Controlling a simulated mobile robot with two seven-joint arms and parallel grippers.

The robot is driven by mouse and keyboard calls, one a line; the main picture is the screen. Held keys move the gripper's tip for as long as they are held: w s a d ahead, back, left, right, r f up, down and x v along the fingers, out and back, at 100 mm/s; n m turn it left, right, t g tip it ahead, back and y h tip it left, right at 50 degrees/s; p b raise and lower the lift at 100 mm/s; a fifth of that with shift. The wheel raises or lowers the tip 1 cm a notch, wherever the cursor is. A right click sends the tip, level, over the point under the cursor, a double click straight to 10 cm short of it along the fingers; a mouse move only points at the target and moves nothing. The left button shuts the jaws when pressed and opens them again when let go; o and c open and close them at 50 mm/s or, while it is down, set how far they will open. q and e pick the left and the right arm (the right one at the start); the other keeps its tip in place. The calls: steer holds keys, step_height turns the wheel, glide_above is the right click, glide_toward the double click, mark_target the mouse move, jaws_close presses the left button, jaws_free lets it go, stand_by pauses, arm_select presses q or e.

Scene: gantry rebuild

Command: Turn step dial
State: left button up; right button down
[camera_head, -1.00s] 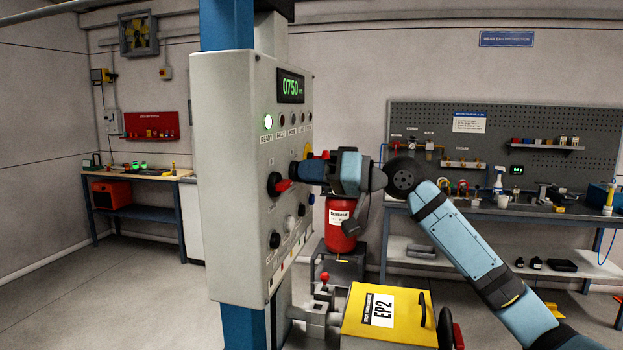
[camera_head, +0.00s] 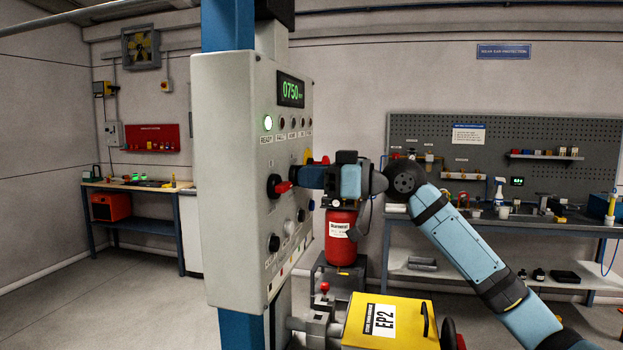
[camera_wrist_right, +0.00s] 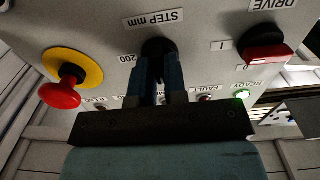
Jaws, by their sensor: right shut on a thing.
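The step dial (camera_wrist_right: 157,46) is a round black knob under the STEP mm label on the grey control panel (camera_head: 225,180). In the right wrist view my right gripper (camera_wrist_right: 159,62) has its two fingers shut on the dial, one on each side. A 200 mark is printed beside it; the dial's pointer is hidden. In the head view this gripper (camera_head: 297,177) reaches the panel face from the right, and the dial itself is hidden by it. My left gripper is not in view.
The red-handled DRIVE switch (camera_head: 281,187) is close to the gripper; it also shows in the wrist view (camera_wrist_right: 265,50). A red emergency button (camera_wrist_right: 62,94) on a yellow disc is on the other side. The display (camera_head: 291,89) reads 0750. A yellow EP2 box (camera_head: 408,309) stands below.

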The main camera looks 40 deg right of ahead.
stand_by(0.3)
steer(key=c, duration=1.2)
jaws_free()
steer(key=shift+o, duration=0.2)
steer(key=b+v, duration=0.5)
steer(key=v, duration=0.9)
steer(key=shift+w, duration=0.1)
